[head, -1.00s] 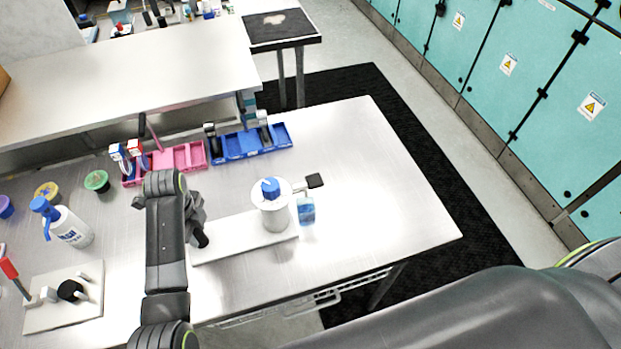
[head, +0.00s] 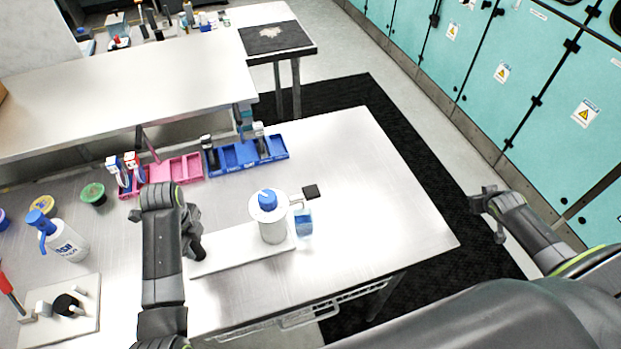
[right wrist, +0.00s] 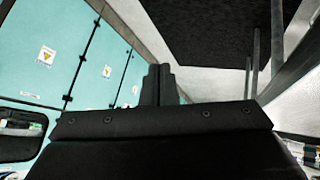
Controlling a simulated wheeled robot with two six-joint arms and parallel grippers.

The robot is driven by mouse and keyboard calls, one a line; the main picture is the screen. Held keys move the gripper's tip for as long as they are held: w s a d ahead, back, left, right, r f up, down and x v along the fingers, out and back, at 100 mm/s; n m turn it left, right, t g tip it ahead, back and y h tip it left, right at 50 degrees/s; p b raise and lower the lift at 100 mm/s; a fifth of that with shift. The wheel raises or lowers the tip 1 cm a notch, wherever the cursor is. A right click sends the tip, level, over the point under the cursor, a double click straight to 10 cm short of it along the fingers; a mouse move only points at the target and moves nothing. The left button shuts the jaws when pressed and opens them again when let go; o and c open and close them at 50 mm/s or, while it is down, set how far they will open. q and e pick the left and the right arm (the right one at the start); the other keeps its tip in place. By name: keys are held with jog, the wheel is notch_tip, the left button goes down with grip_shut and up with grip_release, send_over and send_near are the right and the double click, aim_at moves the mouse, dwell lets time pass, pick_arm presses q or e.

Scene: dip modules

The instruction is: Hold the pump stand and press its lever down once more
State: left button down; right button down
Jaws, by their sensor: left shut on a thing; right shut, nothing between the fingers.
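The pump stand has a long white base plate (head: 225,251), a white cylinder with a blue cap (head: 268,199) and a lever ending in a black pad (head: 311,192) that sticks out to the right. A small clear cup with blue liquid (head: 303,224) is below the lever. My left gripper (head: 196,252) is shut on the stand at the left end of its base; its fingers are partly hidden. My right gripper (head: 484,203) is shut and empty, off to the right beyond the table edge. Its closed fingers (right wrist: 158,84) also show in the right wrist view.
A blue tray (head: 247,157) and a pink tray (head: 177,170) stand behind the stand. The table's right part is clear. Teal cabinets (head: 480,70) line the right.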

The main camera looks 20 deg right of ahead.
jog(key=w+a+r+n+g+y, duration=0.1)
jog(key=w+a+r+n+y, duration=0.35)
jog(key=a, duration=0.55)
jog(key=w+a+r+n+y, duration=0.25)
jog(key=w+a+r, duration=0.25)
jog(key=w+a, duration=0.45)
jog(key=s+a+r+n+g+y, duration=0.2)
jog(key=a+r+n+y, duration=0.1)
jog(key=a+r+n, duration=0.3)
jog(key=s+a+r+n+g+y, duration=0.2)
jog(key=a+r+n, duration=0.5)
jog(key=a+r, duration=0.4)
jog(key=a+g+y, duration=0.1)
jog(key=a+y, duration=0.1)
jog(key=a, duration=0.1)
jog(key=shift+a+r+n+g, duration=0.2)
jog(key=shift+r+n+g, duration=0.1)
